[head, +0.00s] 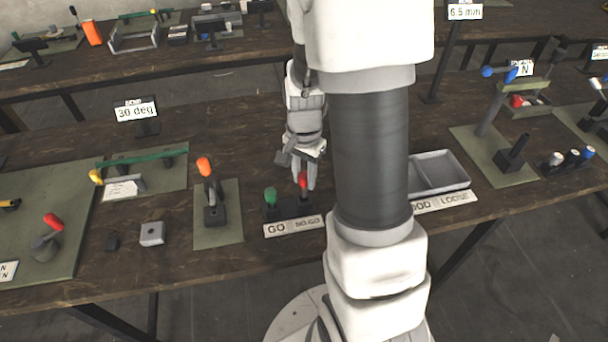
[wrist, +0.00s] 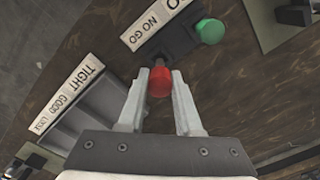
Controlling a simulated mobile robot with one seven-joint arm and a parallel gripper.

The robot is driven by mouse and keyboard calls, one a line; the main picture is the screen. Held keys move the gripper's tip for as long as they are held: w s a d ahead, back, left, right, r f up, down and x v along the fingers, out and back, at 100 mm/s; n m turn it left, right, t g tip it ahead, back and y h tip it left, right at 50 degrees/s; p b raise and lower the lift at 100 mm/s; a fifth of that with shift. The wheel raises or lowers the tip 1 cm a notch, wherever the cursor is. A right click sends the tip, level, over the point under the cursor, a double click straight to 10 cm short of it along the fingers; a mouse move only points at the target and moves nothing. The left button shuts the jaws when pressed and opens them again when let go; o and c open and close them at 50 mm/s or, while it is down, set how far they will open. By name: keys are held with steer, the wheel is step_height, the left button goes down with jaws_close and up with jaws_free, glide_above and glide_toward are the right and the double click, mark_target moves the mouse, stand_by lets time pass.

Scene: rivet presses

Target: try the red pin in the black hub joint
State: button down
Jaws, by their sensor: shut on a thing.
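The red pin (head: 303,179) stands upright in the NO GO side of a small black stand (head: 287,212). My gripper (head: 305,187) points down over it with its fingers closed around the red head, which also shows between the fingertips in the wrist view (wrist: 160,84). The green pin (head: 270,196) stands beside it on the GO side. A black joint (head: 214,214) with an orange-tipped lever sits on a green mat left of the stand. Another black jointed piece (head: 511,160) sits on a mat at right. I cannot tell which is the hub joint.
A grey divided tray (head: 442,168) with a TIGHT, GOOD, LOOSE label stands right of the stand, partly behind my arm. A grey block (head: 152,233) and a small black block (head: 112,244) lie at left. A 30 deg sign (head: 136,112) stands behind.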

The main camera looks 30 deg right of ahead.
mark_target(304, 196)
steer(key=shift+f+b, duration=1.4)
steer(key=shift+f, duration=0.45)
steer(key=c, duration=0.5)
jaws_free()
step_height(304, 196, up, 18)
steer(key=p, duration=0.2)
steer(key=shift+f+p, duration=0.25)
steer(key=shift+p, duration=0.1)
steer(key=s+a+r+n+t, duration=0.2)
steer(key=s+a+n, duration=0.1)
steer(key=s+n, duration=0.1)
steer(key=s+a+r+n+t, duration=0.1)
steer(key=s+a+r+n, duration=0.2)
steer(key=s+a+n, duration=0.1)
steer(key=s+a+r+n+t, duration=0.2)
steer(key=s+a+r+n, duration=0.1)
steer(key=s+n, duration=0.1)
steer(key=shift+s+a+r+t, duration=0.15)
steer(key=shift+s+a+t, duration=0.05)
steer(key=shift+a+t, duration=0.1)
